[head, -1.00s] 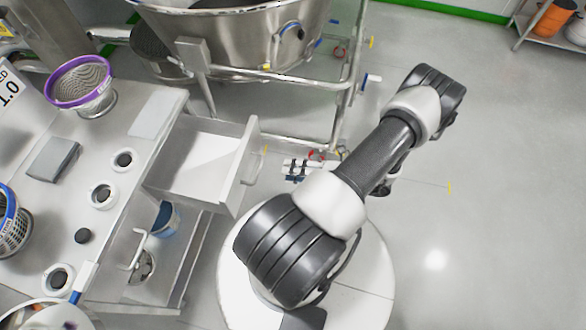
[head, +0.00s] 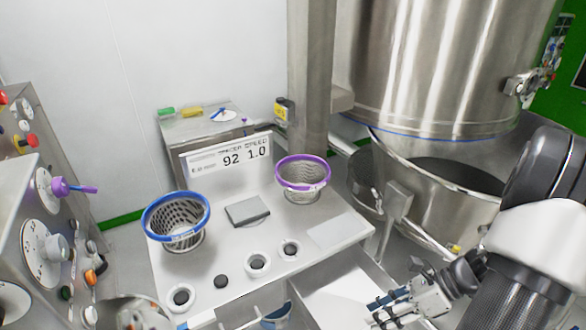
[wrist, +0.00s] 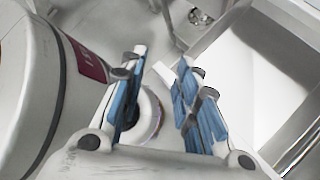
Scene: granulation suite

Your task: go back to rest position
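My gripper (head: 385,306) is at the lower right of the head view, beside the open drawer (head: 335,273) of the bench. In the wrist view its two blue-padded fingers (wrist: 160,98) stand apart with nothing held between them. Beyond the gap is a pale round surface. The drawer's light interior also shows at the right of the wrist view (wrist: 262,70). My arm comes in from the right edge of the head view.
The bench holds a blue-rimmed basket (head: 177,222), a purple-rimmed basket (head: 303,179), a grey block (head: 247,211) and a display (head: 228,157). A control panel (head: 40,240) stands left. A large steel vessel (head: 445,70) stands behind my arm.

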